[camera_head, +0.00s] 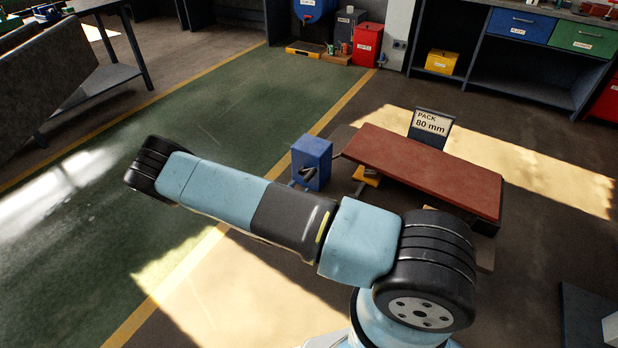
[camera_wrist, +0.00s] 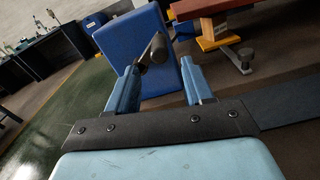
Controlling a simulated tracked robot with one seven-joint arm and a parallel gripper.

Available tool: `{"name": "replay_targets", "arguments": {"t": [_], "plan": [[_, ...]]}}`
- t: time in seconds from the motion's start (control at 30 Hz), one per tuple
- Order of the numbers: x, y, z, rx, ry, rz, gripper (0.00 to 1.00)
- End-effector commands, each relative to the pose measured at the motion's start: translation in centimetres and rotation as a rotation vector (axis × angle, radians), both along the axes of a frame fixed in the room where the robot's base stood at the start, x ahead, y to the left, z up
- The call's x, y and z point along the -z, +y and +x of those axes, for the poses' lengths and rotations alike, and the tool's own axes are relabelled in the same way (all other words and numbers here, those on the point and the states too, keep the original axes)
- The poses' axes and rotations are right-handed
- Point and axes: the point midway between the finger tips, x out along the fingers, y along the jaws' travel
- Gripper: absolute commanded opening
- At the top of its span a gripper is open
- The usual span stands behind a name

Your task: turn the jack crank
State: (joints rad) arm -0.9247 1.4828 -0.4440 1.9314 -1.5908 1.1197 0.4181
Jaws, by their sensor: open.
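The jack crank shows as a dark, rounded handle (camera_wrist: 157,46) in front of a blue box (camera_wrist: 120,42) in the wrist view. In the head view the handle (camera_head: 308,173) is small, at the front of the blue box (camera_head: 313,153). My gripper (camera_wrist: 160,66) is open, its two blue fingers pointing at the box. The handle's near end lies between the fingertips in the picture, closer to the left one; I cannot tell if they touch. Nothing is held. In the head view my arm hides most of the gripper.
A long red-brown top (camera_head: 425,168) lies right of the box, with a yellow support (camera_head: 367,176) under its left end. A sign reading PACK 80 mm (camera_head: 431,124) stands behind it. Green floor (camera_head: 230,120) to the left is clear. A workbench (camera_head: 525,75) stands at the back right.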

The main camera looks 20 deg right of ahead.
Motion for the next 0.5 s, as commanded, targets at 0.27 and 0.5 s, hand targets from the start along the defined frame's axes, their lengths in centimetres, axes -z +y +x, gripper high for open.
{"name": "replay_targets", "arguments": {"t": [0.27, 0.5], "plan": [[0.0, -3.5, 3.5, 0.001, -0.001, -0.001, 0.51], [0.0, -5.4, 5.5, 0.0, 0.0, 0.0, 0.51]]}}
